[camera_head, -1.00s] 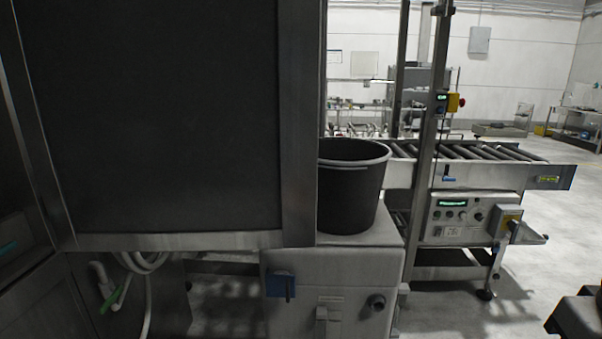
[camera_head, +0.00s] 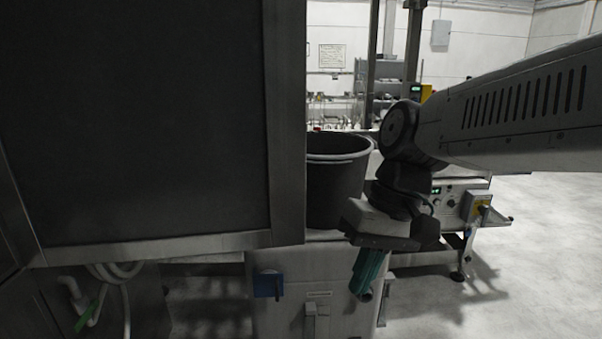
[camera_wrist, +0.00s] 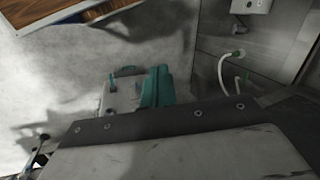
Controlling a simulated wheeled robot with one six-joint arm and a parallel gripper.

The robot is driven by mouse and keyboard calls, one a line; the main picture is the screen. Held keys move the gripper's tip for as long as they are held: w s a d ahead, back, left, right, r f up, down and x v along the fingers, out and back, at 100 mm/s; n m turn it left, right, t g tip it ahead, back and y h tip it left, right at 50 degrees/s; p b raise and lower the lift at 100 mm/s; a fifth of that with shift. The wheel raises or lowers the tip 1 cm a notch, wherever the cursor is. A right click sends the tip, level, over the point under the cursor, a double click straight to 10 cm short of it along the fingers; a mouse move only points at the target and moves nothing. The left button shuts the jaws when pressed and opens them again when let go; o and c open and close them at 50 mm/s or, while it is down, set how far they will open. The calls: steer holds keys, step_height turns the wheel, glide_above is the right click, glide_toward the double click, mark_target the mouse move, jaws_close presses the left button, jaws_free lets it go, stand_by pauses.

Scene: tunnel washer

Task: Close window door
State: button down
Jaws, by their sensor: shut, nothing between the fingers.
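The window door (camera_head: 140,120) is a large dark pane in a grey metal frame. It fills the left of the head view and stands open, swung out from the machine. My gripper (camera_head: 364,275) has teal fingers and hangs pointing down, right of the door's free edge and apart from it in the picture. Its fingers are together and empty. They also show in the wrist view (camera_wrist: 157,87), where I cannot make out the door for certain.
A black bucket (camera_head: 335,185) stands on a white cabinet (camera_head: 320,275) behind the door's edge. A blue switch (camera_head: 267,285) is on the cabinet front. A pale hose (camera_head: 125,300) hangs below the door. Open floor (camera_head: 550,240) lies at the right.

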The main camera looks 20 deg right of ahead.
steer(key=w+d+r+m+t+y, duration=0.15)
steer(key=w+y, duration=0.25)
steer(key=w, duration=0.4)
steer(key=w+r+m+y, duration=0.15)
steer(key=w+y, duration=0.25)
steer(key=w, duration=0.4)
steer(key=w+d+m+t+y, duration=0.2)
steer(key=w+d+t+y, duration=0.2)
steer(key=w+d+t, duration=0.65)
steer(key=w+a+g, duration=0.3)
steer(key=w+a, duration=0.3)
steer(key=w, duration=0.2)
steer(key=shift+s+a+r, duration=0.1)
steer(key=shift+s+r, duration=0.1)
steer(key=shift+s, duration=0.85)
steer(key=shift+s+a+r, duration=0.1)
steer(key=shift+s+r, duration=0.05)
steer(key=shift+s, duration=0.85)
